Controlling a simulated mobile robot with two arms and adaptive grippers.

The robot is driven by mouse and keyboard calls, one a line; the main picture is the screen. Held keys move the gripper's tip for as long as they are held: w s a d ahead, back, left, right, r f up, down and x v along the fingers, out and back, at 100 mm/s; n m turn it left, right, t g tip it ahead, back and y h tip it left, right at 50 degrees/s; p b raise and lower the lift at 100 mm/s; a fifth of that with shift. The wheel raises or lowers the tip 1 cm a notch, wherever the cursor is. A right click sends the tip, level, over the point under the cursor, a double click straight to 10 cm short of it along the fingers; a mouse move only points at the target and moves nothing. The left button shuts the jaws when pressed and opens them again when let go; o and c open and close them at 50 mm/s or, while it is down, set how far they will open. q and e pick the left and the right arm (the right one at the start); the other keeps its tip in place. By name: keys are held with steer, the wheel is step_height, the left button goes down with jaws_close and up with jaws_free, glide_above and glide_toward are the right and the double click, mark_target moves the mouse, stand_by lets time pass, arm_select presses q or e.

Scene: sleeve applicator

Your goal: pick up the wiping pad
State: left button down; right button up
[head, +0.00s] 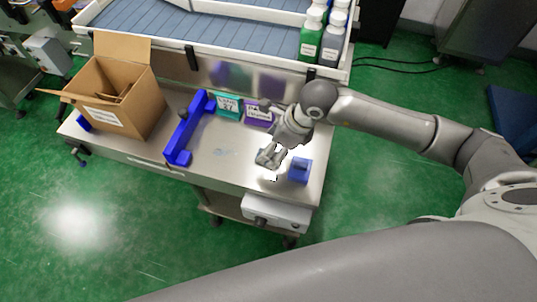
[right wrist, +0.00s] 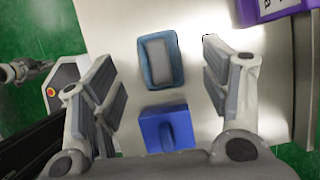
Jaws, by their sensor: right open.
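A blue-grey rounded rectangle with a paler centre, which looks like the wiping pad (right wrist: 160,60), lies flat on the steel table in the right wrist view. In the head view it seems hidden behind my right gripper (head: 268,158). My right gripper is open, and its fingers (right wrist: 158,75) frame the pad from either side, with nothing held. Whether they are level with the pad or above it, I cannot tell. A blue block with a raised tab (right wrist: 168,130) sits beside the pad; it also shows in the head view (head: 299,171). My left gripper is not in view.
The steel table (head: 225,170) has free room left of my gripper. A blue bracket (head: 188,130), a teal bin (head: 228,105) and a purple bin (head: 258,114) stand further back. An open cardboard box (head: 115,100) is at the left. A white device (head: 275,212) sits below the front edge.

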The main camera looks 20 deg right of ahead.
steer(key=x, duration=0.4)
steer(key=shift+s+d+f, duration=0.1)
steer(key=c, duration=0.4)
steer(key=shift+c, duration=1)
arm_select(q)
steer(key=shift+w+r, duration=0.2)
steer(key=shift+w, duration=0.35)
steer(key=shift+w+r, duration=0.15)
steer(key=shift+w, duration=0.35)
arm_select(e)
steer(key=c, duration=0.5)
